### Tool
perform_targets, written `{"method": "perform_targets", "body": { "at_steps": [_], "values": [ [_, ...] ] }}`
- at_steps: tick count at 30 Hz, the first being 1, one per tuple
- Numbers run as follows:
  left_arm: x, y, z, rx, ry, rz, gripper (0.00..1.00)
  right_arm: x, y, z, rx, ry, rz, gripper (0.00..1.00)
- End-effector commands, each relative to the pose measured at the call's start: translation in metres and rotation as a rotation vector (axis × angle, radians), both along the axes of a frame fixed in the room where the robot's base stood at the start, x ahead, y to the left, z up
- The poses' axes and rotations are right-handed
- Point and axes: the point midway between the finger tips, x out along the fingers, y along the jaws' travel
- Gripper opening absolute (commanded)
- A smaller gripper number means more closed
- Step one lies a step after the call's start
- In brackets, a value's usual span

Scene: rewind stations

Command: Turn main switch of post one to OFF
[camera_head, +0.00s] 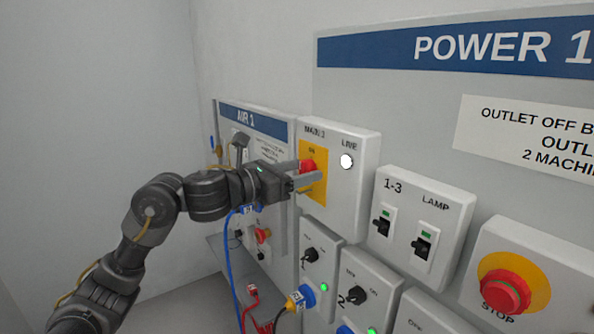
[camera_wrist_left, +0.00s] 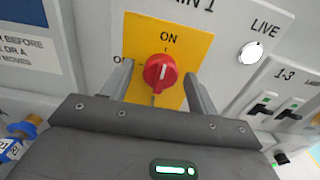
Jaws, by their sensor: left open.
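The main switch is a red rotary knob (camera_head: 307,166) on a yellow plate (camera_head: 319,188) of the white MAIN 1 box (camera_head: 345,190). In the left wrist view the red knob (camera_wrist_left: 160,73) has its pale mark upright, towards ON. A label at the yellow plate's left edge is partly hidden by a finger. My left gripper (camera_head: 309,180) is open in front of the plate; in the wrist view its fingers (camera_wrist_left: 158,76) stand left and right of the knob, with visible gaps. I cannot tell whether the fingertips touch the plate. My right gripper is not in view.
A white lit LIVE lamp (camera_head: 346,161) is right of the switch. Boxes with black switches (camera_head: 381,225) and a red STOP button (camera_head: 505,292) lie further right. The AIR 1 panel (camera_head: 257,122) is behind my left arm. Blue and red cables hang below.

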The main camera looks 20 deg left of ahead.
Motion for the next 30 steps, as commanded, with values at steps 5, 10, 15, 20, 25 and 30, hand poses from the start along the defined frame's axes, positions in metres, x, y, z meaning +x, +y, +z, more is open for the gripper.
{"method": "perform_targets", "body": {
  "at_steps": [5,10,15,20,25,30],
  "values": [
    [-0.0002,0.0004,0.0000,0.000,0.000,0.000,0.43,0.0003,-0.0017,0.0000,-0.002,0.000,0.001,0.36],
    [-0.0003,0.0006,0.0001,-0.001,0.001,0.001,0.21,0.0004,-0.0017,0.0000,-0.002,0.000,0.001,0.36],
    [-0.0002,0.0025,0.0002,-0.003,0.003,0.002,0.14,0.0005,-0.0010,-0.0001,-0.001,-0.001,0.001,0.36],
    [-0.0001,0.0016,0.0001,-0.025,0.020,0.003,0.14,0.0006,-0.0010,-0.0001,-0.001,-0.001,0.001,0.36],
    [0.0001,0.0015,0.0001,-0.088,0.073,0.003,0.14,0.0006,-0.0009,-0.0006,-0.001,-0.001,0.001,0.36],
    [0.0002,0.0014,0.0006,-0.191,0.158,0.003,0.14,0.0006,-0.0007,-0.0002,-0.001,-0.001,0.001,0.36]
  ]
}}
